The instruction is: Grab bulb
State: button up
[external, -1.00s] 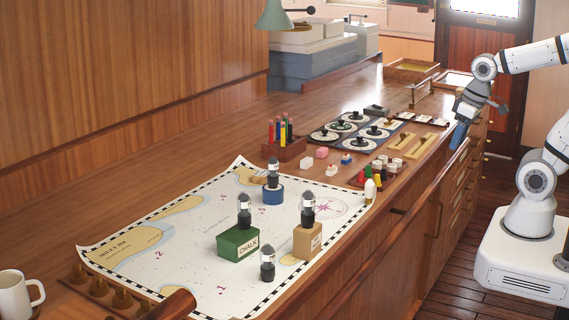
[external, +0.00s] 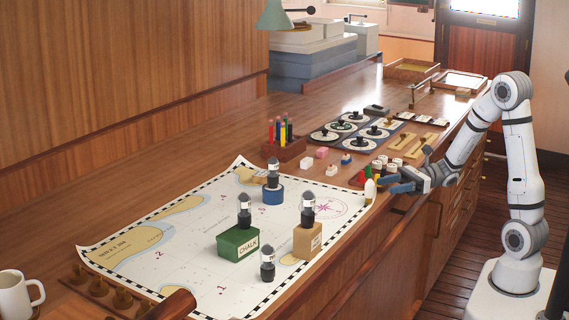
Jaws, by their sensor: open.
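Several clear-topped bulbs with dark bases stand upright on the chart. One bulb (external: 273,172) is on a blue round block (external: 273,194), one (external: 244,211) on a green box marked CHALK (external: 238,245), and one (external: 308,208) on a tan box (external: 308,243). Another bulb (external: 267,264) stands directly on the chart at the front. A small white rounded piece (external: 370,191) stands at the chart's right corner. My gripper (external: 388,179) is open just right of this piece, low over the counter edge, its blue fingers pointing left. I cannot tell whether they touch it.
The chart (external: 185,262) covers the near counter. Round dials (external: 344,127) are further back. A mug (external: 17,296) is at front left. A wooden rail (external: 375,263) runs along the front.

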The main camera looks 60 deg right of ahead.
aim_at(370, 187)
jog(key=shift+r+x, duration=0.2)
jog(key=shift+x, duration=1.75)
jog(key=shift+r+x, duration=0.15)
jog(key=shift+x, duration=1.8)
jog(key=shift+s, duration=0.1)
jog(key=shift+c, duration=0.2)
jog(key=c, duration=1)
jog(key=shift+p, duration=0.3)
